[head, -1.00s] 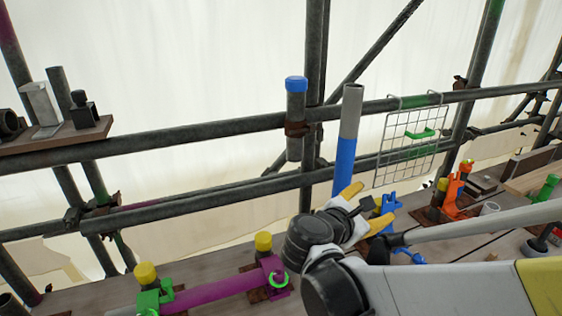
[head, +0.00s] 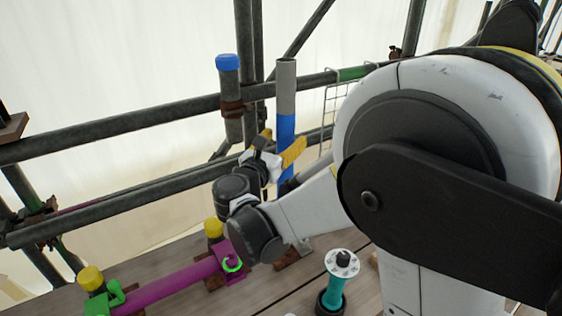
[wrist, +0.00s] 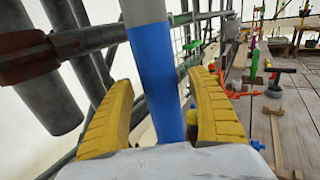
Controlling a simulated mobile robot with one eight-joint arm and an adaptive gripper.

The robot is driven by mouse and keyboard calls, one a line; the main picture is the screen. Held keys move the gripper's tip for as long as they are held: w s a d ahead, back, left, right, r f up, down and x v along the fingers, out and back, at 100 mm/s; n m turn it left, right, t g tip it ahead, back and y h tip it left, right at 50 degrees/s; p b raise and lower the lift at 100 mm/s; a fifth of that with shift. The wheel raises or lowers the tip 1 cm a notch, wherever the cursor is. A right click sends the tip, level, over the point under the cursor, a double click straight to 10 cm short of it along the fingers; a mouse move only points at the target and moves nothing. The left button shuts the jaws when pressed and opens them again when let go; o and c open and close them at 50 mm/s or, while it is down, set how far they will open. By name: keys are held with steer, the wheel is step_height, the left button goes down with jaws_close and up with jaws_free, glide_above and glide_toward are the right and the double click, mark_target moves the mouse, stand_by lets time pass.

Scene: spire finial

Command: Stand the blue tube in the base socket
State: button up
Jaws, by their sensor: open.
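The blue tube (head: 286,135) stands about upright in the head view, grey on its upper part and blue below. In the wrist view the tube (wrist: 160,80) passes between the two yellow fingers (wrist: 165,115), with gaps showing on both sides. Its foot is hidden by the white edge of my gripper. I cannot make out the base socket in either view.
A blue-capped grey pipe (head: 230,100) is clamped to the scaffold rail left of the tube. A magenta tube (head: 172,288) lies in yellow-topped holders on the planks. A teal piece with a white flange (head: 335,285) stands nearby. My arm covers the right side.

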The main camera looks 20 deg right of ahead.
steer(key=shift+w+d, duration=0.3)
steer(key=shift+w, duration=0.15)
steer(key=shift+c, duration=0.2)
jaws_close()
steer(key=shift+r, duration=0.15)
